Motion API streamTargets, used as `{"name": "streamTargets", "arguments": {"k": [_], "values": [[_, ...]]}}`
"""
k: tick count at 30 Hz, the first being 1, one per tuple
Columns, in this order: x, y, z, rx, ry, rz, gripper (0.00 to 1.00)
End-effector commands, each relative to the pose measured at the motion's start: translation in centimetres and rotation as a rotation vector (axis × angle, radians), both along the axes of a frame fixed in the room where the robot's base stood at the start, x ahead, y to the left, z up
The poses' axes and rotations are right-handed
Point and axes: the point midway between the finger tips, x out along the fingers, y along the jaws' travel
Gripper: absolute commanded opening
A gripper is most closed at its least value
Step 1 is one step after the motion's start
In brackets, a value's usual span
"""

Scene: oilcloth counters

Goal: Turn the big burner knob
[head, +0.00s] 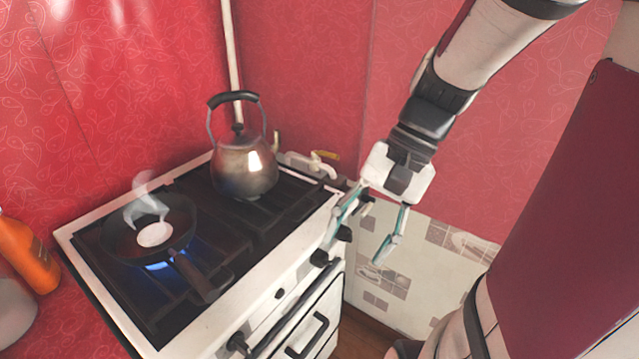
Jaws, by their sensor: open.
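A white stove (262,280) has several dark knobs along its front panel. One knob (238,343) is near the bottom of the picture, a smaller one (279,293) is farther along, and another (320,257) is near my gripper. A further knob (344,234) is beside my gripper's left finger. I cannot tell which one serves the big burner. My gripper (356,248) is open, with two teal-edged fingers pointing down at the stove's front right corner. The left finger overlaps the panel near the knobs; contact cannot be told. The right finger is clear of the stove.
A frying pan (118,240) with a white round item and steam sits over a blue flame (160,265). A metal kettle (245,168) stands at the back. The oven handle (310,335) juts out below the knobs. An orange bottle (27,252) is at the left.

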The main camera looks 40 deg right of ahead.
Motion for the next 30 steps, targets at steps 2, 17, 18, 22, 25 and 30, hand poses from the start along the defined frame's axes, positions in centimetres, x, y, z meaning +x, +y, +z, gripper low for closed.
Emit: {"name": "streamTargets", "arguments": {"k": [2, 17, 18, 22, 25, 30], "values": [[-0.26, 0.45, 0.64, -0.03, -0.012, 0.038, 0.55], [-0.47, 0.85, 1.05, -0.065, -0.027, 0.081, 0.55], [-0.47, 0.85, 1.05, -0.065, -0.026, 0.081, 0.55], [-0.47, 0.85, 1.05, -0.065, -0.026, 0.081, 0.55], [-0.46, 0.85, 1.04, -0.065, -0.027, 0.08, 0.55], [-0.46, 0.84, 1.05, -0.065, -0.027, 0.08, 0.55]]}}
